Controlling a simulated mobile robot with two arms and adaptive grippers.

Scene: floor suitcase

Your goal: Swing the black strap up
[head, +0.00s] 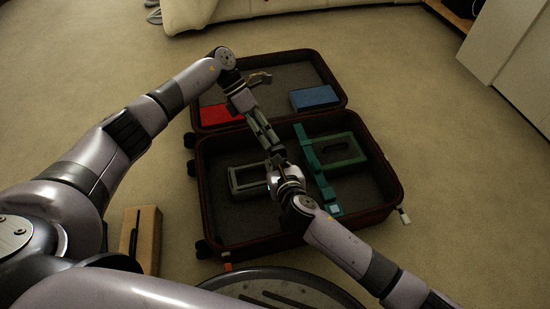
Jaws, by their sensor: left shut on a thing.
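An open suitcase (399,193) lies on the floor, with its lid half (345,92) folded back at the far side. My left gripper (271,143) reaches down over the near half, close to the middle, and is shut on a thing. I take it to be the black strap, but the strap is too dark and covered to tell apart from the gripper and lining. My right arm comes in from the lower right. Its gripper (284,165) is close beside the left one, and its fingers are too hidden to tell their state.
A teal strap (312,160) and a green frame-like piece (342,150) lie in the near half, with a grey frame (247,180) left of them. The lid half holds a red item (220,114) and a blue box (314,97). A cardboard box (148,238) stands left.

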